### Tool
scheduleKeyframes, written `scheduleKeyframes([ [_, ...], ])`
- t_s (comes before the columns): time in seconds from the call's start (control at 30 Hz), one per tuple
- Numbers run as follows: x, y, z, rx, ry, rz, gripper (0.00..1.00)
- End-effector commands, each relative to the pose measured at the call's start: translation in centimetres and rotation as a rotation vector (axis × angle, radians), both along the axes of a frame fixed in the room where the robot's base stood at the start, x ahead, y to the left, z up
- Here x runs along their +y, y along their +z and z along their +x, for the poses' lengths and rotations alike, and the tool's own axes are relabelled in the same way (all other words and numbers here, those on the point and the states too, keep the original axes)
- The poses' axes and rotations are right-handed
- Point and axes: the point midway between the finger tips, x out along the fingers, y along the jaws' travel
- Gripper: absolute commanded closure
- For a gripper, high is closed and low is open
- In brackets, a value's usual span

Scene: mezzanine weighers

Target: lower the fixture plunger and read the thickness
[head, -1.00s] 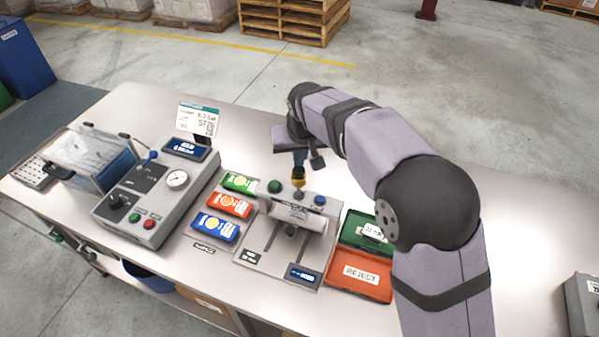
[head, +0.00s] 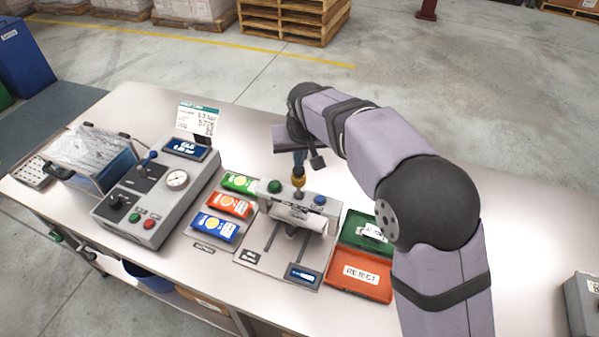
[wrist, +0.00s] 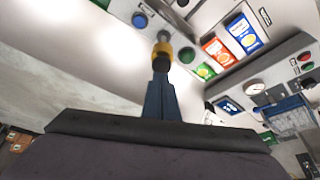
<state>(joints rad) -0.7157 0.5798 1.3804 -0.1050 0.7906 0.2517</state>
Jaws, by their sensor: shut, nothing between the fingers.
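The thickness fixture (head: 250,246) is a pale plate with a raised crossbar, green and blue buttons and two slots. Its plunger (head: 298,181) has a yellow collar and stands upright at the crossbar. A white piece (head: 299,216) shows under the crossbar. The fixture's small blue display (head: 302,274) is too small to read. My gripper (head: 299,164) is shut and empty, pointing down right above the plunger. In the wrist view its blue fingers (wrist: 161,82) end at the plunger's dark top (wrist: 162,61); I cannot tell whether they touch.
Green, red and blue pouches (head: 229,206) lie left of the fixture. A green tray (head: 355,228) and a red REJECT tray (head: 345,280) are to its right. A grey console (head: 150,205) with a gauge stands further left. The bench right of my arm is mostly clear.

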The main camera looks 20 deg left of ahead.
Motion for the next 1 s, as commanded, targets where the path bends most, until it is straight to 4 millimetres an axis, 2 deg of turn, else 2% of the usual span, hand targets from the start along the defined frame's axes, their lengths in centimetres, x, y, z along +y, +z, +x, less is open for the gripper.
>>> scheduleKeyframes([
  [1.0, 0.0, -1.7, 0.0, 0.002, 0.0, -0.001, 1.0],
])
